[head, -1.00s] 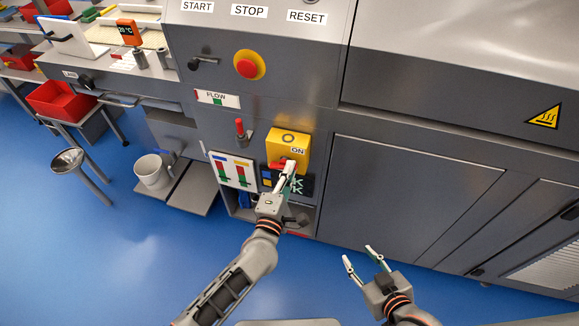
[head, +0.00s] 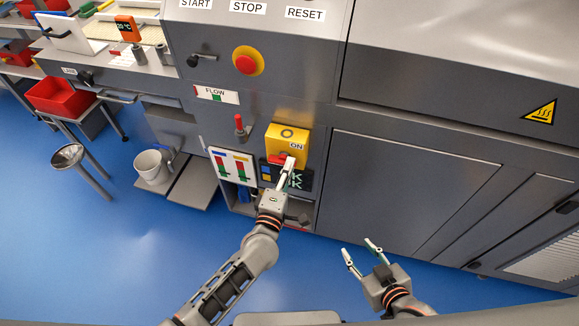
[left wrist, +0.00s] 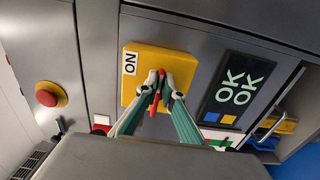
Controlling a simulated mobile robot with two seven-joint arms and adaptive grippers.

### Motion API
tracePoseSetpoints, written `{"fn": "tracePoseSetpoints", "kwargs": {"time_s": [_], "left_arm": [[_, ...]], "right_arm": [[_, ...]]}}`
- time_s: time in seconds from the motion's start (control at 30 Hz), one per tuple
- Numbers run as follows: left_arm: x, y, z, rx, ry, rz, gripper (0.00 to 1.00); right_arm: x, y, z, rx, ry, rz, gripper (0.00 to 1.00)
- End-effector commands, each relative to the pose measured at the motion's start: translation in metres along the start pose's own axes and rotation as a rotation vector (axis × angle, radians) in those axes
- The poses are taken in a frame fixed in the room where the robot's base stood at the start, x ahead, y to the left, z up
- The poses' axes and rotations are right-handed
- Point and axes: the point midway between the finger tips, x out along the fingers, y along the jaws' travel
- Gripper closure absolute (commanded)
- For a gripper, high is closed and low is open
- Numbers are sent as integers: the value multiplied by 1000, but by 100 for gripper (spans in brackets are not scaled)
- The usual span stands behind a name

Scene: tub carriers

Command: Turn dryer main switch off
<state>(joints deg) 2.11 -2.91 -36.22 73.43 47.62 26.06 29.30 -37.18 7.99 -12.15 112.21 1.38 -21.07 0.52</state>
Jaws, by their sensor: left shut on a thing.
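The dryer main switch is a yellow box (head: 288,138) on the grey dryer front, marked "ON", with a red handle (head: 278,159). It also shows in the left wrist view (left wrist: 133,88), where the red handle (left wrist: 158,92) sits between my fingertips. My left gripper (head: 288,163) is shut on the red handle and partly hides it in the head view. The handle points to the "ON" side. My right gripper (head: 361,253) is open and empty, low in front of the dryer, away from the switch.
A red stop button (head: 246,64) on a yellow ring is above the switch. A red-tipped lever (head: 240,125) stands left of it, and an OK display (left wrist: 233,88) is beside it. A white bucket (head: 152,166) and a stool (head: 68,156) stand to the left.

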Motion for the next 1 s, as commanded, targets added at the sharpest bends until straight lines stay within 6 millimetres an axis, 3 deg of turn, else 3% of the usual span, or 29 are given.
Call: {"fn": "tracePoseSetpoints", "kwargs": {"time_s": [0.03, 0.1, 0.13, 0.57, 1.0], "left_arm": [[-2, -5, -10, 3, 15, -6, 91], [-2, -5, -10, 2, 15, -6, 72], [-1, -5, -10, 2, 15, -6, 70], [-6, -2, -4, 0, 6, -3, 70], [-87, -3, -6, 1, 9, -4, 70]], "right_arm": [[0, 0, 0, 0, 1, 0, 60], [0, 0, -1, 0, 3, 0, 60], [0, 0, -2, 0, 3, 0, 60], [0, 1, -1, -2, 2, 1, 60], [0, 0, -2, 0, 3, 0, 60]]}}
